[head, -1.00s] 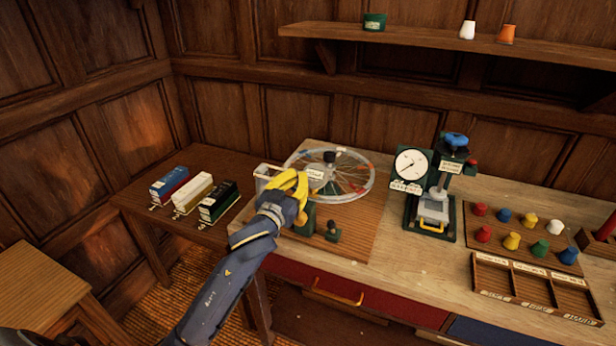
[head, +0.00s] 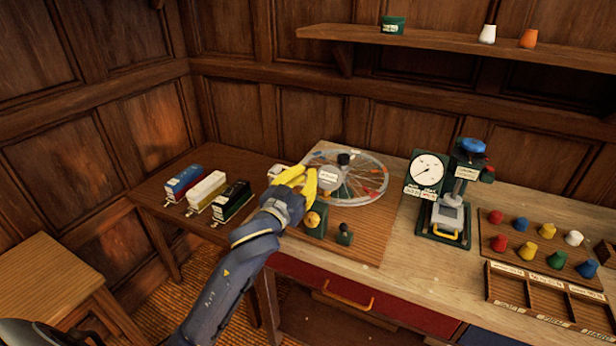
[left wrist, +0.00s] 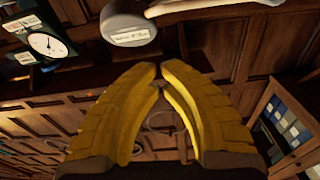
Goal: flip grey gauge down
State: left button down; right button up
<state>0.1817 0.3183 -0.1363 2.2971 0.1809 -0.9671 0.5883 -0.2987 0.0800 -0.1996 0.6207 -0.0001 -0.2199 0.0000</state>
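A spoked wheel (head: 372,183) lies flat on a stand on a wooden board, with a dark hub knob (head: 343,158) and a white label (head: 328,177). My left gripper (head: 303,172) is at the wheel's left side, its yellow fingers over the near left rim. In the left wrist view its fingertips (left wrist: 161,68) almost meet, and I see nothing clearly held. A grey labelled round part (left wrist: 128,24) is just beyond them there; I cannot tell whether it is the grey gauge. A pale piece (head: 276,171) behind the fingers is mostly hidden. My right gripper is out of view.
A dial gauge (head: 427,169) and small press (head: 449,217) stand to the right. Coloured pegs (head: 526,251) and a sectioned tray (head: 545,293) are further right. Several boxes (head: 207,189) sit on the side table at left. A small green post (head: 344,234) stands by the gripper.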

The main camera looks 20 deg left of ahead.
pick_arm(q)
jog(key=s, duration=0.8)
jog(key=shift+a+f, duration=0.15)
jog(key=shift+f, duration=0.05)
jog(key=shift+s, duration=0.1)
